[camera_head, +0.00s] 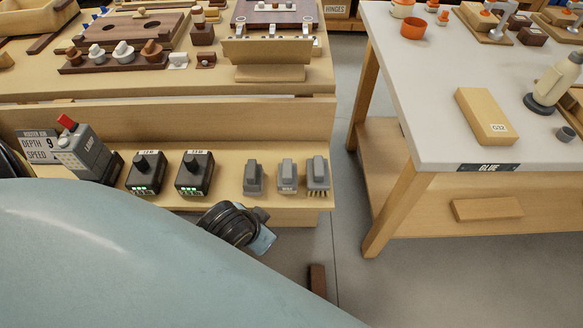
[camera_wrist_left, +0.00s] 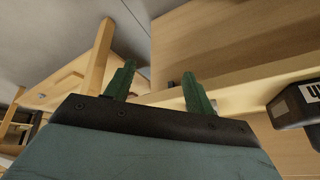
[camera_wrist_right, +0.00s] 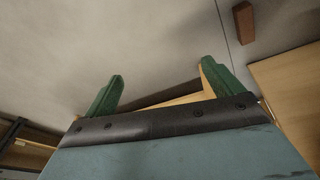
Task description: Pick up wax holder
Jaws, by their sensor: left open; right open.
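Small candidates show in the head view: an orange cup (camera_head: 413,28) at the back left of the white table, and a dark wooden block with pegs (camera_head: 112,58) on the wooden bench. My left gripper (camera_wrist_left: 159,72) is open and empty in the left wrist view, near a pale wooden edge. My right gripper (camera_wrist_right: 162,70) is open and empty in the right wrist view, with grey floor beyond it. Neither gripper's fingers show in the head view.
The white table (camera_head: 420,95) holds a tan block (camera_head: 486,115) and a cream bottle (camera_head: 555,80). Floor (camera_head: 342,120) lies open between them. My arm covers the lower left.

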